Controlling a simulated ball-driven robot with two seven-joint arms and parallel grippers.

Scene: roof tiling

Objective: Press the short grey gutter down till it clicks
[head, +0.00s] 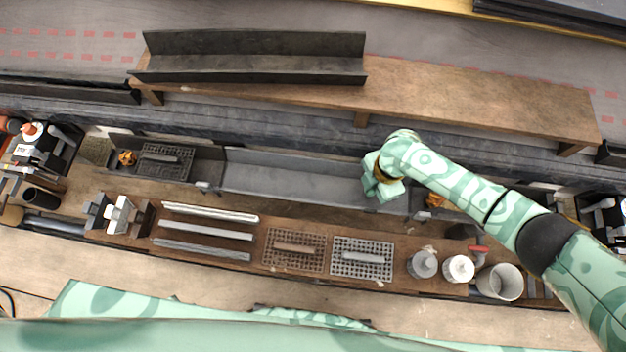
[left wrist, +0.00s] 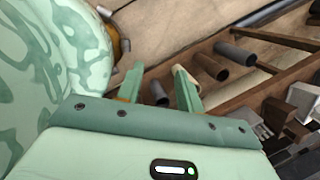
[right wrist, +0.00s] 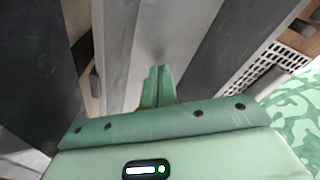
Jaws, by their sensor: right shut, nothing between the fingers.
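The short grey gutter (head: 290,176) lies as a long open channel in the middle of the head view, in line with the dark roof edge. My right gripper (head: 378,188) is over its right end, fingers pointing down. In the right wrist view the right gripper (right wrist: 157,84) is shut and empty, with its tips over the pale grey channel (right wrist: 150,40). I cannot tell whether the tips touch it, and the arm hides part of its right end. My left gripper (left wrist: 157,85) is open and empty, seen only in its wrist view.
A dark gutter (head: 250,62) lies on a wooden plank (head: 450,97) behind. Another grate (head: 165,162) sits in the channel at left.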

